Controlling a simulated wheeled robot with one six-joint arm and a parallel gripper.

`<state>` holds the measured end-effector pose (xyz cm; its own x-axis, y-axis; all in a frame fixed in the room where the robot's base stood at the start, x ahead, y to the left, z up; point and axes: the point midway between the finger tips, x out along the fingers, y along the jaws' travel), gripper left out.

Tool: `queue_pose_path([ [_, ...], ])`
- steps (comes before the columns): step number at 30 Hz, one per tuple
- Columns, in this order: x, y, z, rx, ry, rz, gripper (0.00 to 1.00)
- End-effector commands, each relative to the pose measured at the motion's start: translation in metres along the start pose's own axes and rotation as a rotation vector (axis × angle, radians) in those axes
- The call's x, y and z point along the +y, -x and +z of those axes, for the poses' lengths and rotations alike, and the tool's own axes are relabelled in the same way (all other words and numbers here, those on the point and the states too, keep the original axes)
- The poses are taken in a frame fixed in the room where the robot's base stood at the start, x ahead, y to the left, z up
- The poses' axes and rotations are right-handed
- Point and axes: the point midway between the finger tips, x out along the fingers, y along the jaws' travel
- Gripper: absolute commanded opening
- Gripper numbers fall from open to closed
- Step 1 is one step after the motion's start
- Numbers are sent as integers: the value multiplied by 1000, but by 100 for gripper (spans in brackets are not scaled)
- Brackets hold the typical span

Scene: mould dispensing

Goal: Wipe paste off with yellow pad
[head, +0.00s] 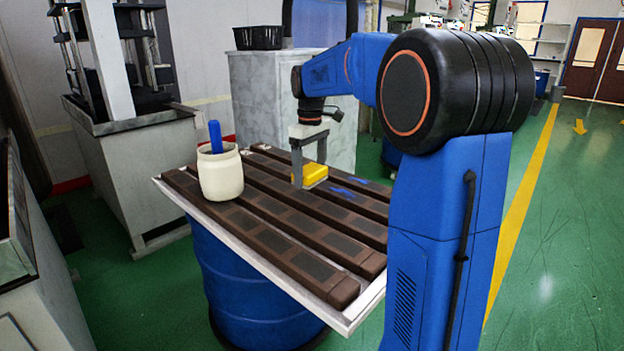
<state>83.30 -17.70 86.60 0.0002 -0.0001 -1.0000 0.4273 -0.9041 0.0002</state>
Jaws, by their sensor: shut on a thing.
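The yellow pad (314,172) is held low at the mould surface; I cannot tell whether it touches. My gripper (298,178) points down and is shut on the yellow pad. Blue paste (345,185) lies in smears on the brown mould bars, just right of the pad. The mould bars (290,232) lie in rows on a pale board (345,325). The far side of the pad and gripper is partly hidden.
A cream jar (220,176) with a blue handle (214,136) sticking out stands at the board's left. A blue drum (255,290) is under the board. A grey cabinet (260,95) with a black crate (258,38) stands behind. A press machine (130,130) is at left.

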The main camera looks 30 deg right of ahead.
Motion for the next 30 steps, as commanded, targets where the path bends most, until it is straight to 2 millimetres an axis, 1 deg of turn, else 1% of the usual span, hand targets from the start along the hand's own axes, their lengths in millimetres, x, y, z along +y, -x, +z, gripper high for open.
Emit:
queue_pose_path([
  [3, -4, 10, 0, 0, 1, 0, 53],
  [7, -7, 18, 1, 1, 0, 0, 53],
  [24, -8, 19, 1, 0, 0, 0, 53],
  [26, -8, 19, -2, -1, 2, 0, 53],
  [28, -10, 19, -9, -1, 7, -1, 53],
  [30, -13, 20, -22, -1, 14, -1, 53],
])
